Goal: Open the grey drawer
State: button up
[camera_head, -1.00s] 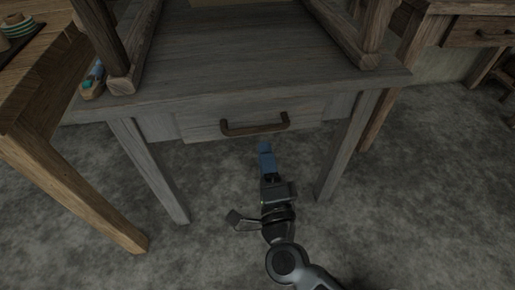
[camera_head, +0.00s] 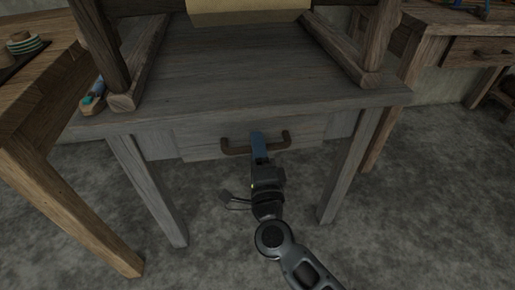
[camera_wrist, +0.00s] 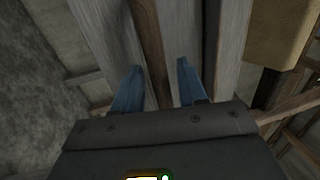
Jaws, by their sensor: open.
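The grey drawer (camera_head: 200,146) sits under the grey wooden table top, its front looking flush with the table's frame. Its dark brown bar handle (camera_head: 236,150) runs across the middle of the front. My gripper (camera_head: 257,136) has its blue fingers at the handle and covers part of the bar in the head view. In the wrist view my gripper (camera_wrist: 157,75) is open, with one blue finger on each side of the brown handle (camera_wrist: 154,60). The fingers look apart from the bar. Exact contact and depth cannot be told.
Wooden loom posts stand on the grey table top (camera_head: 235,72). Table legs (camera_head: 345,175) stand on both sides of my arm. A lighter wooden table (camera_head: 30,130) is close at left, and another wooden table (camera_head: 430,40) stands at right. The floor below is clear.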

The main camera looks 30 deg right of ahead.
grip_shut()
dwell(0.5)
jog(key=r+p+v, duration=0.2)
jog(key=v, duration=1.1)
jog(key=s+r+p+v, duration=0.1)
jog(key=r+p+v, duration=0.1)
jog(key=v, duration=1)
jog(key=shift+s+a+r+p, duration=0.25)
jog(key=shift+a+r+p, duration=0.05)
jog(key=shift+r+p, duration=0.05)
grip_release()
jog(key=shift+s, duration=0.1)
